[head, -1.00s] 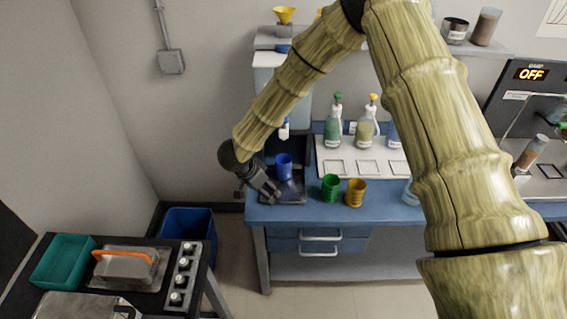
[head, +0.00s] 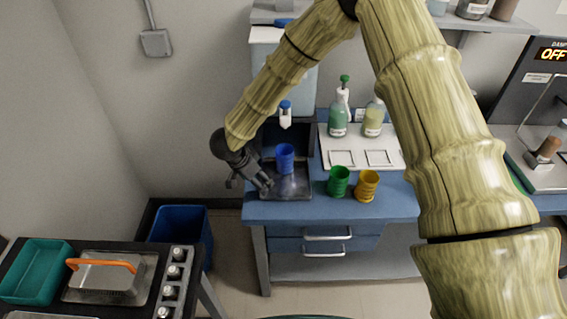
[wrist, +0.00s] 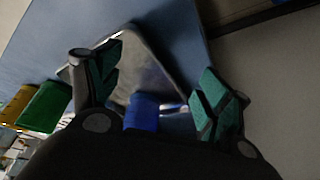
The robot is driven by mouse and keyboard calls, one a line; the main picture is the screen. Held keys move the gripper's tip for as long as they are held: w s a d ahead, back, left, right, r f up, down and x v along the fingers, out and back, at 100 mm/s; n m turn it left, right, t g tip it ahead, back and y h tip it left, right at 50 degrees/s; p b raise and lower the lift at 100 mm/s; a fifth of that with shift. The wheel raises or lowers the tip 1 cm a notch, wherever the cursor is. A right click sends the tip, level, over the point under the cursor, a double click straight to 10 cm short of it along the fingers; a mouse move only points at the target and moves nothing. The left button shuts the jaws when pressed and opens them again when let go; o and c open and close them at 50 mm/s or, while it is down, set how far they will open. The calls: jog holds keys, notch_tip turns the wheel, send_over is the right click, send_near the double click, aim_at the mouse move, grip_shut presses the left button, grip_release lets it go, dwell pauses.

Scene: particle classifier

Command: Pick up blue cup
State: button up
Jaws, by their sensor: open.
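The blue cup (head: 285,158) stands upright on a dark tray (head: 292,189) under a dispenser nozzle at the left end of the blue bench. My gripper (head: 266,187) is at the tray's front left, beside and apart from the cup. In the wrist view, my gripper (wrist: 160,88) is open, with its green-padded fingers spread. The blue cup (wrist: 142,112) shows between and behind the fingers there, its lower part hidden by my gripper body. Nothing is held.
A green cup (head: 339,181) and a yellow cup (head: 367,186) stand right of the tray on the bench (head: 390,207). Bottles (head: 339,118) stand behind them on a white rack. A blue bin (head: 181,228) and a table with a teal tray (head: 34,270) are at the lower left.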

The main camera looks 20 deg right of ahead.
aim_at(283, 160)
jog(key=w+d+p, duration=0.1)
jog(key=w+d, duration=0.1)
jog(key=d, duration=0.1)
jog(key=w+d+p, duration=0.1)
jog(key=d+p, duration=0.1)
jog(key=d, duration=0.2)
jog(key=w+d+p, duration=0.2)
jog(key=d, duration=0.1)
jog(key=shift+w+d, duration=0.3)
jog(key=shift+w+f, duration=0.15)
jog(key=shift+f, duration=0.4)
jog(key=c, duration=1.2)
jog(key=shift+c, duration=0.3)
jog(key=shift+d+r, duration=0.1)
jog(key=shift+r, duration=0.15)
